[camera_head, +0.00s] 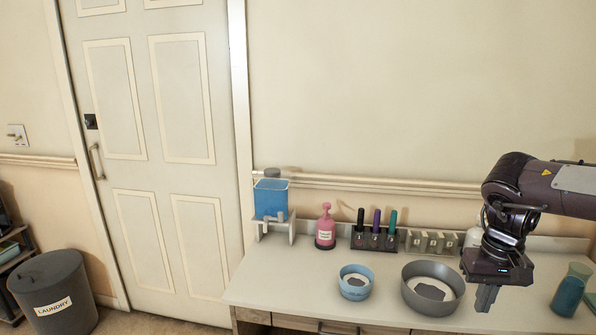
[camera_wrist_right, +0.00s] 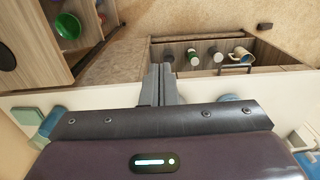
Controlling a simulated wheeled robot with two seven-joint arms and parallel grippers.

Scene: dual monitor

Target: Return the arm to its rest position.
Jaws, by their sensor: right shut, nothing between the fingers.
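My right gripper (camera_head: 486,298) hangs over the right part of the white counter (camera_head: 300,268), fingers pointing down. Its fingers are closed together and hold nothing. In the right wrist view the closed fingers (camera_wrist_right: 159,86) point toward an open drawer or shelf with several small items. My right arm (camera_head: 560,187) comes in from the right edge. A dark grey bowl (camera_head: 455,303) stands on the counter just left of the gripper. My left gripper is in neither view.
A teal bottle (camera_head: 569,292) is right of the gripper. A laundry bin (camera_head: 55,290) stands at the left.

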